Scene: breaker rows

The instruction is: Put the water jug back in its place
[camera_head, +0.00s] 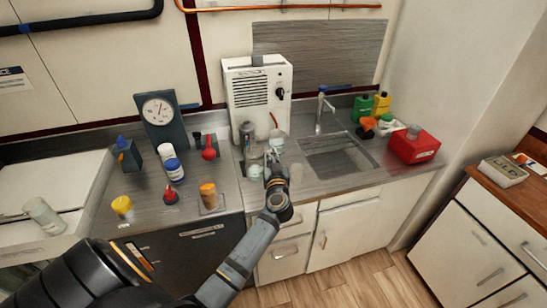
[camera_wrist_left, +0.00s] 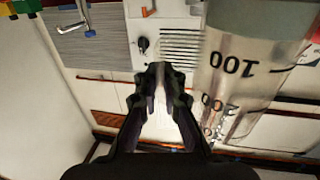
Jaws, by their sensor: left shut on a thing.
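The water jug (camera_wrist_left: 235,75) is clear with black measuring marks. It fills the right of the left wrist view, which is upside down, so the marks appear inverted. My left gripper (camera_wrist_left: 160,75) is shut, with its fingers beside the jug's body; the part they grip is hard to see, perhaps the handle. In the head view the left gripper (camera_head: 275,163) is over the counter in front of the white machine. Clear vessels there are small, and I cannot tell clearly which is the jug. My right gripper is not in view.
The white machine (camera_head: 258,95) stands against the wall. A sink (camera_head: 340,155) with a tap (camera_head: 322,110) is to its right, then a red box (camera_head: 415,145) and bottles.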

